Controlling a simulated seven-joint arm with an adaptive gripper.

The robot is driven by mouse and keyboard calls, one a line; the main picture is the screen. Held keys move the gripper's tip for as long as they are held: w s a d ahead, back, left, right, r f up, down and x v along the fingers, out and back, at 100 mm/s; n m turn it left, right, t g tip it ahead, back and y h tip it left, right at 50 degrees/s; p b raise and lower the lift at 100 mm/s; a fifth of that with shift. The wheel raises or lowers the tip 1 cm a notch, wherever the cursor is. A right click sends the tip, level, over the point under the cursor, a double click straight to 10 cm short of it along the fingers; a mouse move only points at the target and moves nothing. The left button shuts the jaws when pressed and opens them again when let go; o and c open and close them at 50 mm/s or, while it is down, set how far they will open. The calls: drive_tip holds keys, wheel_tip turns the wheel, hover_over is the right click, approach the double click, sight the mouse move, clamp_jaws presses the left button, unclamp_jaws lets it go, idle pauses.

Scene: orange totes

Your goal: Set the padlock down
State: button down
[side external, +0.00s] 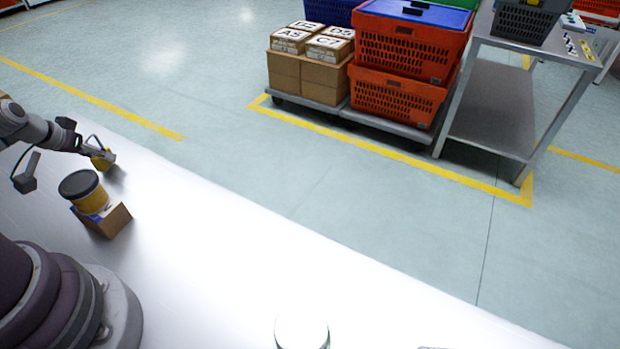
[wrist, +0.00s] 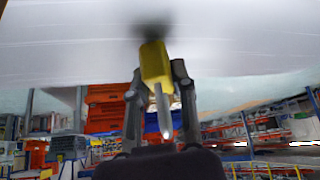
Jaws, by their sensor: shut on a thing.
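The padlock (wrist: 155,62) has a yellow body and a grey metal shackle. In the wrist view my gripper (wrist: 158,76) has a finger on each side of it and is shut on it, the yellow body pointing at the white table and the shackle back toward my palm. In the side view the padlock (side external: 101,161) shows as a small yellow patch at my gripper (side external: 106,156), low over the table's far left part. A dark shadow lies on the table close by. I cannot tell whether the padlock touches the surface.
A yellow tub with a dark lid (side external: 80,184) stands on a small cardboard box (side external: 104,222) near my gripper. A pale round-topped thing (side external: 302,333) is at the front edge of the picture. The white table (side external: 210,255) between is clear. Orange totes (side external: 400,97) stand beyond it.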

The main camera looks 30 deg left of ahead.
drive_tip(key=shift+f, duration=0.25)
drive_tip(key=c, duration=0.9)
unclamp_jaws()
drive_tip(key=shift+c, duration=0.2)
drive_tip(key=shift+r, duration=0.2)
drive_tip(key=v, duration=1.2)
drive_tip(key=w+d+r+m+h, duration=0.25)
drive_tip(key=w+d+r, duration=0.25)
drive_tip(key=d, duration=0.6)
drive_tip(key=s+d+r+m, duration=0.1)
drive_tip(key=s+d+r, duration=0.1)
drive_tip(key=d, duration=0.3)
drive_tip(key=s+d+r+m, duration=0.1)
drive_tip(key=s+d+r, duration=0.1)
drive_tip(key=d, duration=0.4)
drive_tip(key=shift+s+d+r+g, duration=0.2)
drive_tip(key=shift+d+r+g, duration=0.1)
drive_tip(key=shift+r, duration=0.1)
